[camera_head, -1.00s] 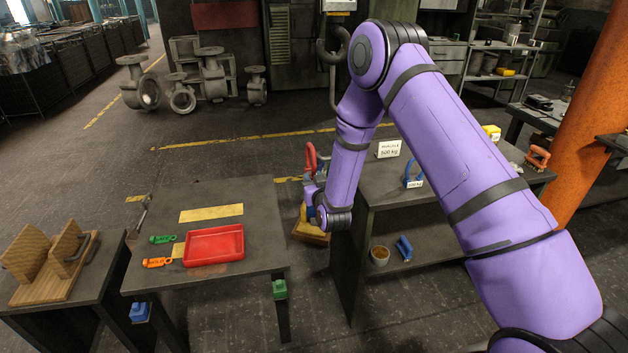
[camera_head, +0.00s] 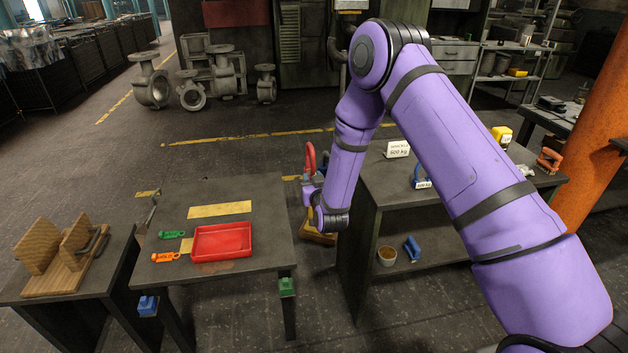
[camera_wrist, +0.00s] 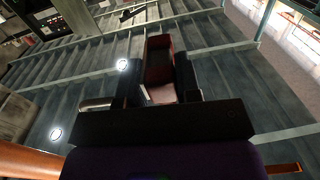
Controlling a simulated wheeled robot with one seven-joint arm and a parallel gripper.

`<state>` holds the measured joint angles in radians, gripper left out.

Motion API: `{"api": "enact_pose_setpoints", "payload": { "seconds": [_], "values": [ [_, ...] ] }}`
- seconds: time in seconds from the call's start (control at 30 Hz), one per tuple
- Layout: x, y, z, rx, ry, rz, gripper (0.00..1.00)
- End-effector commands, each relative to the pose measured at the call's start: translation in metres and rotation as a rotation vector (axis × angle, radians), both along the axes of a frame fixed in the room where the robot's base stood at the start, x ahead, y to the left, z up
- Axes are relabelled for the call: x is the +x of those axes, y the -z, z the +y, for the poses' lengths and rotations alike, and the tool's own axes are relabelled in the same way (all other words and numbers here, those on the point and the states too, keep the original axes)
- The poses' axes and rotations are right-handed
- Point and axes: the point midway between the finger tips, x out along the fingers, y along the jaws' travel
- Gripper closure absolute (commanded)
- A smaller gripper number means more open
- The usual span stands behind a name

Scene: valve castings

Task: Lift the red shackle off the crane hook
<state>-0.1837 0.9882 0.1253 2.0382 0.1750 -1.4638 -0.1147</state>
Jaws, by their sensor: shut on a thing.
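My gripper (camera_head: 311,188) is shut on the red shackle (camera_head: 309,157), whose curved bow stands up above the fingers in the head view. In the wrist view a red part of the shackle (camera_wrist: 159,58) sits between the two dark fingers, with roof panels behind it. The dark crane hook (camera_head: 334,50) hangs at the back, partly hidden by my arm. The shackle is apart from the hook, lower and to its left in the picture.
A shelf bench with a 500 kg sign (camera_head: 398,149) stands right. An orange column (camera_head: 592,130) is far right.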

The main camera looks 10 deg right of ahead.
Motion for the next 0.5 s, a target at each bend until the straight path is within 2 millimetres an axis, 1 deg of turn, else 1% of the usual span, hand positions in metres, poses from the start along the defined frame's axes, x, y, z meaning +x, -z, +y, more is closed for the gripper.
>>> {"api": "enact_pose_setpoints", "payload": {
  "seconds": [0.23,0.5],
  "values": [
    [0.0,-0.001,0.003,0.0,-0.001,-0.002,0.97],
    [-0.001,-0.001,0.014,0.0,-0.002,-0.001,0.97]
  ]
}}
